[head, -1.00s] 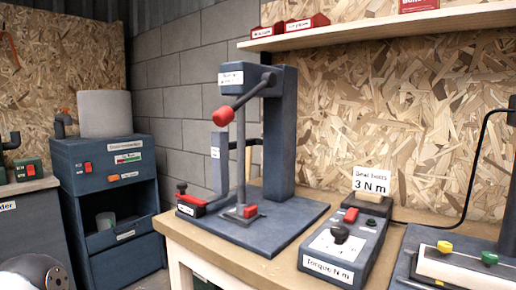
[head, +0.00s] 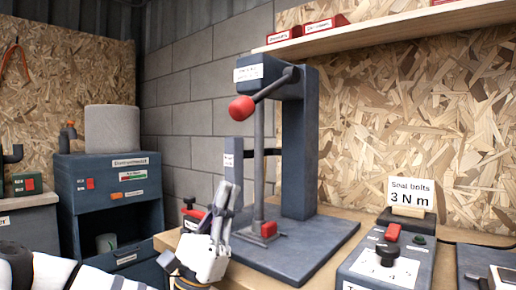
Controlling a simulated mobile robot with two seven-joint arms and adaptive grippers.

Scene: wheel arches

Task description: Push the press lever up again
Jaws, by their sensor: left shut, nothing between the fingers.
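The press (head: 298,150) stands on its dark base plate on the wooden bench. Its lever (head: 272,86) slants from the pivot at the head down to the left and ends in a red knob (head: 242,108). The thin ram rod (head: 259,165) hangs down to a small foot by a red block (head: 268,229) on the plate. My left gripper (head: 229,190) is shut and empty, fingers pointing up, in front of the base plate's left part and well below the knob. It hides part of the small red-handled device (head: 193,216) behind it. My right gripper is not in view.
The torque unit (head: 388,262) with a "Seal bolts 3 N m" sign (head: 412,200) stands right of the press. A shelf with red boxes (head: 326,24) runs above. A dark cabinet (head: 110,195) with a grey cylinder (head: 112,130) stands left. Space left of the knob is clear.

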